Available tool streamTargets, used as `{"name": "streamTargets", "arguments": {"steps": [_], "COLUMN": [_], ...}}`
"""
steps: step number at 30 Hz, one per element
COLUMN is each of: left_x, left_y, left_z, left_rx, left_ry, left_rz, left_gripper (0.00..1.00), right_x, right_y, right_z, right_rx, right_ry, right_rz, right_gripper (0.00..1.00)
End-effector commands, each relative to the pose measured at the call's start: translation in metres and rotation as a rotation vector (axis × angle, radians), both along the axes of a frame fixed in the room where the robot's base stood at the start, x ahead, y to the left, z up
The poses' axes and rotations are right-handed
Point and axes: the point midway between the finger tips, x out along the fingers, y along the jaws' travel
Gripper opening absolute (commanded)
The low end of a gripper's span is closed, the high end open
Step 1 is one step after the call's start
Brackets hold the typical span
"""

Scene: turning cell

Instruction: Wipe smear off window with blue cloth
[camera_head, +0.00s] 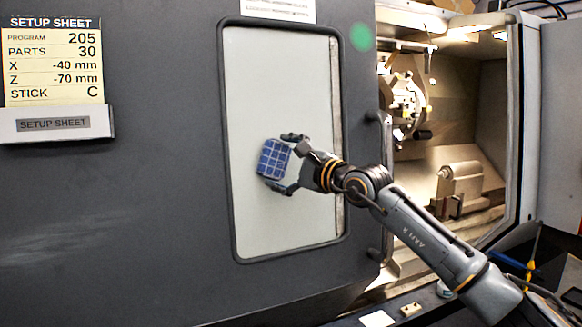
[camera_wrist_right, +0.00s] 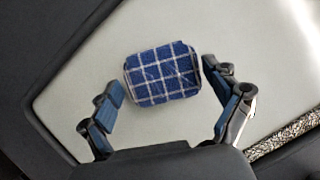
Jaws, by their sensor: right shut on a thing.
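The window (camera_head: 285,90) is a tall pale pane with rounded corners in the dark machine door. The blue cloth (camera_head: 273,159) is a folded pad with a white check pattern, at or close to the middle of the pane. My right gripper (camera_head: 282,162) is shut on the cloth, its fingers above and below it. In the right wrist view the cloth (camera_wrist_right: 162,74) shows between the fingertips with the pale pane (camera_wrist_right: 235,30) behind it. I cannot make out a clear smear on the pane; part is hidden behind the cloth and gripper. My left gripper is not in view.
The dark door (camera_head: 150,200) has faint pale streaks at its lower left. A setup sheet (camera_head: 53,62) hangs at the upper left. Right of the door the lit machine interior (camera_head: 450,150) stands open, with a chuck and metal fixtures. My right arm crosses in front of it.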

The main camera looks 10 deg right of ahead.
Motion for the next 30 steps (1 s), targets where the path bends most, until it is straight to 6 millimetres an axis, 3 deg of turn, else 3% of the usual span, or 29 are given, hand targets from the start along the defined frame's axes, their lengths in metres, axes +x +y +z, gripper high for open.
{"name": "streamTargets", "arguments": {"steps": [1, 10, 21, 30], "left_x": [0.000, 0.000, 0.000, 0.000], "left_y": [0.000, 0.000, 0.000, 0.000], "left_z": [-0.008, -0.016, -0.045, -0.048], "left_rx": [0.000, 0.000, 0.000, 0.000], "left_ry": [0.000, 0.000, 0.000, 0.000], "left_rz": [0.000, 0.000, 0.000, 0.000], "left_gripper": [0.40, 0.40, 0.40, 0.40], "right_x": [-0.002, -0.006, -0.016, -0.018], "right_y": [0.006, 0.017, 0.046, 0.051], "right_z": [-0.005, -0.002, -0.004, 0.000], "right_rx": [-0.002, -0.001, -0.001, 0.000], "right_ry": [-0.001, 0.000, 0.000, 0.000], "right_rz": [0.003, 0.001, 0.001, -0.001], "right_gripper": [0.64, 0.64, 0.64, 0.64]}}
